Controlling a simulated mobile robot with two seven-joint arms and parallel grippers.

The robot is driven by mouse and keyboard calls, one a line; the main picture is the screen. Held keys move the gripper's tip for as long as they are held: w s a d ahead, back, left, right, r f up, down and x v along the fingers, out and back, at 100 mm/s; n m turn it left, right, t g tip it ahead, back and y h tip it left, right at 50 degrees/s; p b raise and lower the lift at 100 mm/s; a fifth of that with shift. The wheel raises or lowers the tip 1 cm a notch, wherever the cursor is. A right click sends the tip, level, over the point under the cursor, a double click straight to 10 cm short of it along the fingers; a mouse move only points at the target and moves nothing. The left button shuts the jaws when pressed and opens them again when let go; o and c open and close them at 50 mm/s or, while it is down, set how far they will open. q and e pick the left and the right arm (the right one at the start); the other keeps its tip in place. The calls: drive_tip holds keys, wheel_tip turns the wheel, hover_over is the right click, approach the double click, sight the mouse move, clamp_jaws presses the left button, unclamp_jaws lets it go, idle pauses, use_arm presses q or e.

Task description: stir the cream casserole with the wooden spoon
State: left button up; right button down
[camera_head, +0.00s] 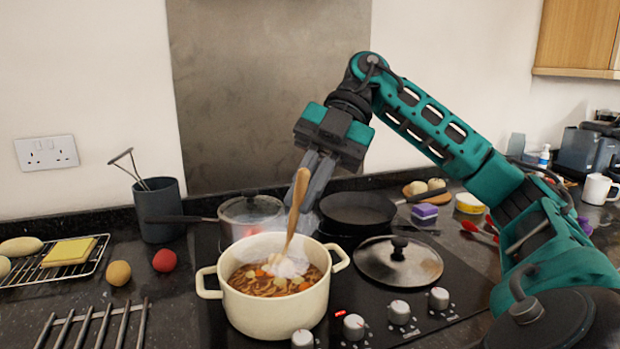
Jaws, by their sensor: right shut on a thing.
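The cream casserole (273,313) stands on the front of the black hob, with brown broth and chopped vegetables inside. The wooden spoon (295,208) stands tilted in it, its lower end in the food near a pale whitish patch. My right gripper (303,195) is shut on the spoon's handle, above the pot's back rim. My left gripper is not in view.
A steel saucepan (250,208) and a black frying pan (358,210) stand behind the casserole. A glass lid (398,262) lies to its right. Control knobs (354,326) line the hob's front. A wire rack (85,251) and a dark utensil pot (160,210) are at left.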

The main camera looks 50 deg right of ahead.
wheel_tip(320, 180, down, 5)
drive_tip(key=w+d, duration=0.1)
drive_tip(key=w, duration=0.2)
drive_tip(key=shift+d+f, duration=0.2)
drive_tip(key=shift+d, duration=0.1)
drive_tip(key=shift+s, duration=0.1)
